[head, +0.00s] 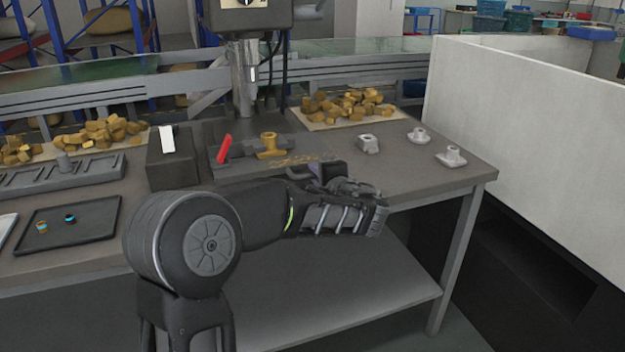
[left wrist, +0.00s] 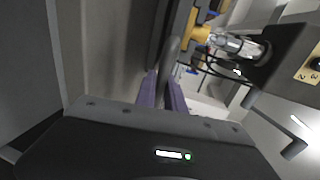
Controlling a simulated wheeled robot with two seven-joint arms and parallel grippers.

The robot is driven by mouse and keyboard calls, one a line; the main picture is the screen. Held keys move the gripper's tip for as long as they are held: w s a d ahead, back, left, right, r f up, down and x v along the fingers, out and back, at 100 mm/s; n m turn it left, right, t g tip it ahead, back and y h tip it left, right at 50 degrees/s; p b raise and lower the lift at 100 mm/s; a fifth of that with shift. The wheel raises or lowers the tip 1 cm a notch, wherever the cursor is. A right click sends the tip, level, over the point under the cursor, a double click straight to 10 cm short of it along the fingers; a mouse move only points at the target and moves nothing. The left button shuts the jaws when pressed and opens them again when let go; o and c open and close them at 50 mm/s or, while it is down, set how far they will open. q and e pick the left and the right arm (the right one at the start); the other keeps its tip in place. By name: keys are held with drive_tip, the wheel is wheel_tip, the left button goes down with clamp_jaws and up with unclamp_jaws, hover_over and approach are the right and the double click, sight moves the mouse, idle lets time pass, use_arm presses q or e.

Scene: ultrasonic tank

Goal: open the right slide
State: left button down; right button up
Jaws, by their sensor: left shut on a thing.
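The fixture (head: 232,172) stands under the machine head on the table, with a red lever (head: 224,149) at its left and a yellow part (head: 270,145) in it. My left gripper (head: 316,172) is at the fixture's right front side, partly hidden by my arm. In the left wrist view its purple fingers (left wrist: 161,92) are shut on a grey curved handle (left wrist: 170,58), which seems to belong to the right slide. The slide itself is mostly hidden, so its position is unclear. The yellow part (left wrist: 198,33) shows beyond the handle. My right gripper is out of view.
A machine column (head: 244,80) rises behind the fixture. A black box (head: 171,160) and a dark tray (head: 68,228) are to the left. Several grey parts, including a block (head: 368,144), sit at the right. A white wall (head: 530,120) stands beyond the table's right end.

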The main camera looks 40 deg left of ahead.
use_arm(q)
drive_tip(key=shift+v, duration=0.85)
drive_tip(key=shift+f, duration=0.15)
drive_tip(key=c, duration=1.5)
unclamp_jaws()
drive_tip(key=shift+w+a, duration=0.1)
drive_tip(key=shift+o, duration=0.2)
drive_tip(key=v, duration=0.8)
drive_tip(key=shift+f, duration=0.1)
